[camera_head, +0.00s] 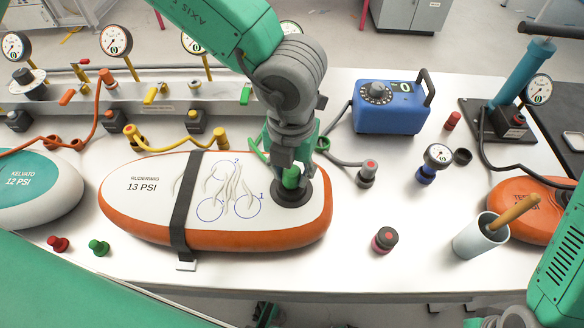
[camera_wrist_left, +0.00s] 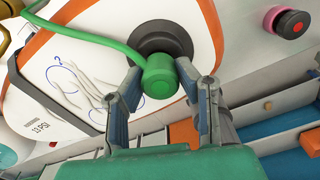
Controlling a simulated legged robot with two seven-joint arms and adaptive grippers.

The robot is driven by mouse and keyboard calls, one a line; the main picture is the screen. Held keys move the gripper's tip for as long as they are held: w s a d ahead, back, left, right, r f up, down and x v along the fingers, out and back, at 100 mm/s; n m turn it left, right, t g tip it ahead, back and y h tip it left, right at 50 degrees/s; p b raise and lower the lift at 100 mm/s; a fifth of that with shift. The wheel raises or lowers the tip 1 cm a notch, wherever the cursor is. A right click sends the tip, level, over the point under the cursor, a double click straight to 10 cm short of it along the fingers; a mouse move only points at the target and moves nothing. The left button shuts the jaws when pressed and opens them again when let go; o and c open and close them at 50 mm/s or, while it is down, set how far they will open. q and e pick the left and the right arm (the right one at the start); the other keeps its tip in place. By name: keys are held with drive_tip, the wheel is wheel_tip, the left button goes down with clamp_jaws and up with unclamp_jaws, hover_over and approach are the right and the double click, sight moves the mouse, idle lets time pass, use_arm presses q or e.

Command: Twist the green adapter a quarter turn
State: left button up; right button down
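The green adapter (camera_head: 291,177) sits upright on the dark round valve of the orange-rimmed white board (camera_head: 140,208) marked 13 PSI. A green hose runs from it, clear in the left wrist view. My left gripper (camera_head: 290,160) reaches down from above over the valve. In the left wrist view its two fingers stand on either side of the adapter (camera_wrist_left: 160,76), their tips drawn in against its sides. The dark valve base (camera_wrist_left: 160,40) shows behind the adapter. Part of the adapter is hidden by the gripper in the head view. My right gripper is out of frame.
A black strap (camera_head: 186,205) crosses the board. Red (camera_head: 59,243) and green (camera_head: 98,247) caps lie front left. A manifold with gauges runs behind.

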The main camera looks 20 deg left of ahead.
use_arm(q)
drive_tip(key=c, duration=0.5)
drive_tip(key=n, duration=0.2)
drive_tip(key=shift+n, duration=1.5)
drive_tip(key=shift+n, duration=0.6)
drive_tip(key=n, duration=0.3)
drive_tip(key=shift+n, duration=0.4)
drive_tip(key=shift+b, duration=0.3)
